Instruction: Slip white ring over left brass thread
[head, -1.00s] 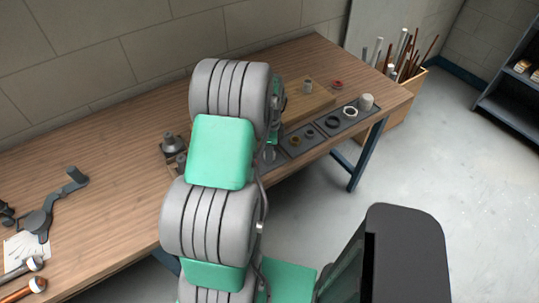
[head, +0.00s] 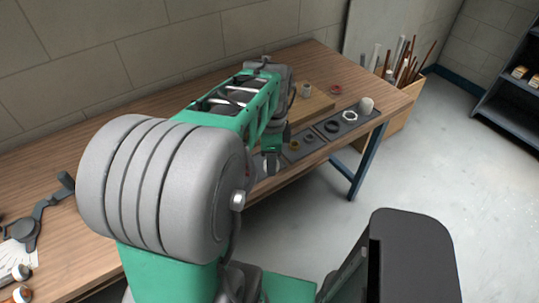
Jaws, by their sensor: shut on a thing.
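My gripper (head: 271,163) hangs pointing down at the front edge of the workbench, left of the parts tray. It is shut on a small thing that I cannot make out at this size. A pale hexagonal ring (head: 350,116) lies in the tray; I cannot tell whether it is the white ring of the task. Two small brass-coloured rings (head: 309,136) lie in the tray nearer my gripper. I cannot make out the left brass thread; my arm covers much of the bench's middle.
The dark tray (head: 323,134) also holds a black ring (head: 332,126) and a white cylinder (head: 366,104). Behind it, a wooden board (head: 312,107) has a small grey fitting (head: 305,90); a red ring (head: 335,90) lies nearby. A box of pipes (head: 402,92) stands right of the bench.

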